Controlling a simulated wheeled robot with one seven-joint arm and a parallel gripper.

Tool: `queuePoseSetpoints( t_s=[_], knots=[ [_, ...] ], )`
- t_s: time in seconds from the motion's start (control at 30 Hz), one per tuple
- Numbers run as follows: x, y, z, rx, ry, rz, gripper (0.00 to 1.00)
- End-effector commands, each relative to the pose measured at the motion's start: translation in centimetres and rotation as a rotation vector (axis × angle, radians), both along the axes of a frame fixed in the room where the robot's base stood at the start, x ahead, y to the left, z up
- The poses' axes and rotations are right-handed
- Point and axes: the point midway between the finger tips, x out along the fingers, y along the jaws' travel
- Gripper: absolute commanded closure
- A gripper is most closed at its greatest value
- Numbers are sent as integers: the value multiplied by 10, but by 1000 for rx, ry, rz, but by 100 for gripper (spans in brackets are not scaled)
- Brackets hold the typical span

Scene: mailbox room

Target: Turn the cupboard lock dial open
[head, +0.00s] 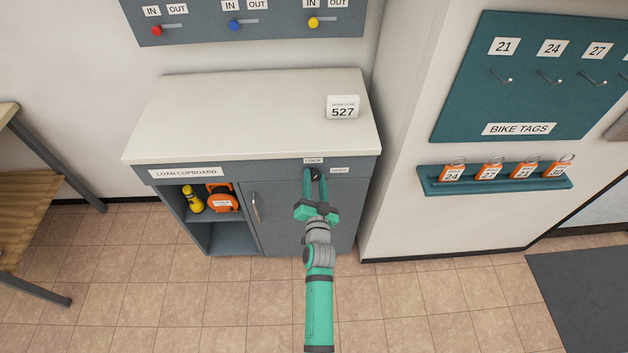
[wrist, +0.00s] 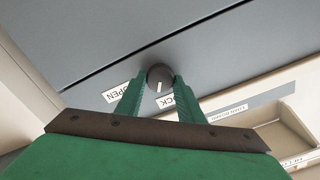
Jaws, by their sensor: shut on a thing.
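The dark round lock dial (wrist: 160,76) is on the front of the grey loan cupboard (head: 290,215). My gripper (head: 315,178) is shut on the dial, with one green finger on each side of it in the wrist view (wrist: 159,84). A short white mark on the dial's face points close to the LOCK label (wrist: 174,101), not at the OPEN label (wrist: 122,92). In the head view, LOCK is above the dial and OPEN is to its right. The cupboard door is shut, with its handle (head: 256,207) at its left side. My fingers partly hide the dial in the head view.
An open shelf left of the door holds a yellow flashlight (head: 193,199) and an orange item (head: 222,198). The pale countertop (head: 250,115) above carries a 527 sign (head: 342,107). A wall with a teal tag shelf (head: 495,179) stands to the right. The tiled floor in front is clear.

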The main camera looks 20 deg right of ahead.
Motion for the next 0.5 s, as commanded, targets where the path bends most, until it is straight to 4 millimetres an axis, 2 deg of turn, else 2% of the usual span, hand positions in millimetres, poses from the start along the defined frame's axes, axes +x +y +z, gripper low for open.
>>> queuePoseSetpoints(
  t_s=[0.5],
  knots=[
    [0,-1,-1,470,-136,1,88]
  ],
)
